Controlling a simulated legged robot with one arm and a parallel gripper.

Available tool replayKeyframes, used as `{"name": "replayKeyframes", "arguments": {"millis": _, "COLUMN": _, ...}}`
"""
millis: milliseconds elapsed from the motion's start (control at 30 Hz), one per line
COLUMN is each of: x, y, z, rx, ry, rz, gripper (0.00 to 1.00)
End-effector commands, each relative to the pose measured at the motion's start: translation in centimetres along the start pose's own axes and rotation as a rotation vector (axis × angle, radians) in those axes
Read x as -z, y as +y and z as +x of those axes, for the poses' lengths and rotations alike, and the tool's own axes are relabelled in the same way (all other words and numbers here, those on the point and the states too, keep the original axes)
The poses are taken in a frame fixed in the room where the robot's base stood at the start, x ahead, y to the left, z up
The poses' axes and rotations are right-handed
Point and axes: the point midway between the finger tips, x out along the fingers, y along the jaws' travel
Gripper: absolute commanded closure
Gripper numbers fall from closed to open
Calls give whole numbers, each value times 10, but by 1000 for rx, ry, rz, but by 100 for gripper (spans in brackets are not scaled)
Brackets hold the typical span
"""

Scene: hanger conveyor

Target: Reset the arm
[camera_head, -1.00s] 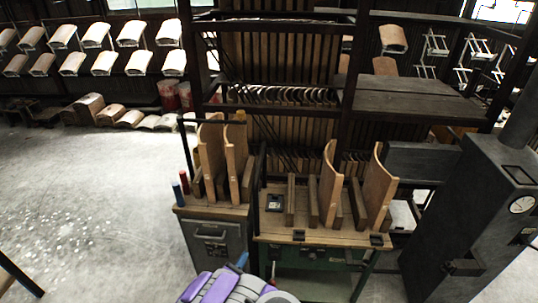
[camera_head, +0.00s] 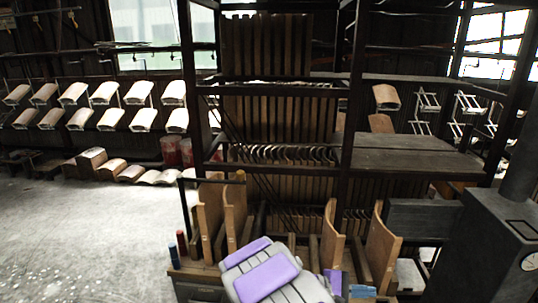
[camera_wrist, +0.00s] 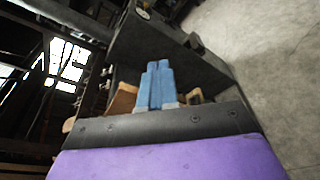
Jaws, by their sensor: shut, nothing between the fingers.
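My arm, with purple and grey covers, rises from the bottom edge of the head view in front of the workbench. My gripper (camera_head: 362,291) shows there as a small blue piece low in the picture, right of the purple covers. In the wrist view my gripper's two blue fingers (camera_wrist: 155,84) lie side by side, pressed together with nothing between them. They point toward a dark metal cabinet (camera_wrist: 165,48), tilted in that view. No object is in contact with the fingertips.
Curved wooden boards (camera_head: 383,243) stand upright on the workbench close to my arm. A dark cabinet with a round gauge (camera_head: 529,261) stands at the right. A dark shelf frame (camera_head: 348,130) rises behind the bench. Open concrete floor (camera_head: 80,235) lies at the left.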

Motion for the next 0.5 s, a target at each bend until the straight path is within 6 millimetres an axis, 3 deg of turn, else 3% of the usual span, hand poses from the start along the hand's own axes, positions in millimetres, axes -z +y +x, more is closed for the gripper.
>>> {"name": "replayKeyframes", "arguments": {"millis": 33, "x": -20, "y": -3, "z": 6, "rx": 60, "ry": -8, "rz": 31, "gripper": 100}}
{"name": "replayKeyframes", "arguments": {"millis": 200, "x": -74, "y": -28, "z": 18, "rx": 258, "ry": -23, "rz": 112, "gripper": 100}}
{"name": "replayKeyframes", "arguments": {"millis": 500, "x": -149, "y": -84, "z": 10, "rx": 605, "ry": 5, "rz": 258, "gripper": 100}}
